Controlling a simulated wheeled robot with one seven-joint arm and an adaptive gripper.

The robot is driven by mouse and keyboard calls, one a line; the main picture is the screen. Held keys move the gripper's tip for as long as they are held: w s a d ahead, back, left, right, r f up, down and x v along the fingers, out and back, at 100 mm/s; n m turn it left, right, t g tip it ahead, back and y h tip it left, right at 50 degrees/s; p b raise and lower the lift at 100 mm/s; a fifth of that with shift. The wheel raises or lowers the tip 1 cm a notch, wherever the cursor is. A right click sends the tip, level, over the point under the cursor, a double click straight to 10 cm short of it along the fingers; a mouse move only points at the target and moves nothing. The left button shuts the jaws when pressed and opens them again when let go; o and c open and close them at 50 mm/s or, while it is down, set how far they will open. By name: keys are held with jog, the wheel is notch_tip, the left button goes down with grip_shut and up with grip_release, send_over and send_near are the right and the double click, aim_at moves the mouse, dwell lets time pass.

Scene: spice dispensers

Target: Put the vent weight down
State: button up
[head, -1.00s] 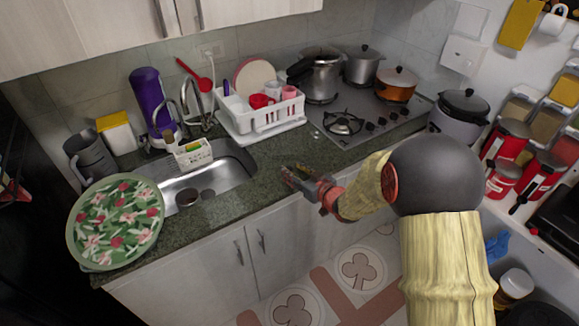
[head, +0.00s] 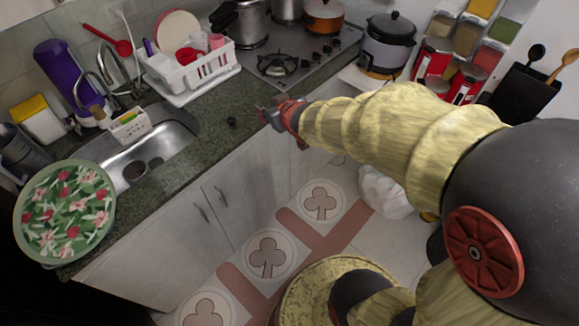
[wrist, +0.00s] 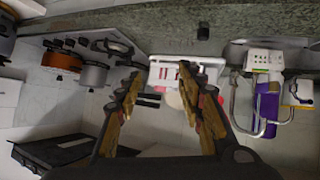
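The vent weight (head: 231,121) appears as a small dark piece on the green stone counter, between the sink and the hob. It also shows as a small dark knob on the counter in the wrist view (wrist: 203,33). My gripper (head: 268,113) is at the counter's front edge, to the right of the small dark piece and apart from it. In the wrist view my gripper (wrist: 170,82) has its two fingers spread wide with nothing held between them.
A white dish rack (head: 190,72) with cups and a plate stands behind. The sink (head: 150,150) is to the left, with a floral plate (head: 65,213) beyond it. The hob (head: 290,58) with pots is to the right. The counter around the dark piece is clear.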

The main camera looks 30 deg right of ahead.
jog(key=s+a+r+g, duration=0.2)
jog(key=s, duration=0.6)
jog(key=s+a+r+m+g, duration=0.1)
jog(key=s+a+r+g, duration=0.1)
jog(key=s, duration=0.7)
jog(key=s+a+r+g+y, duration=0.1)
jog(key=s+a, duration=0.3)
jog(key=s, duration=0.5)
jog(key=shift+r+g, duration=0.4)
jog(key=shift+r, duration=0.3)
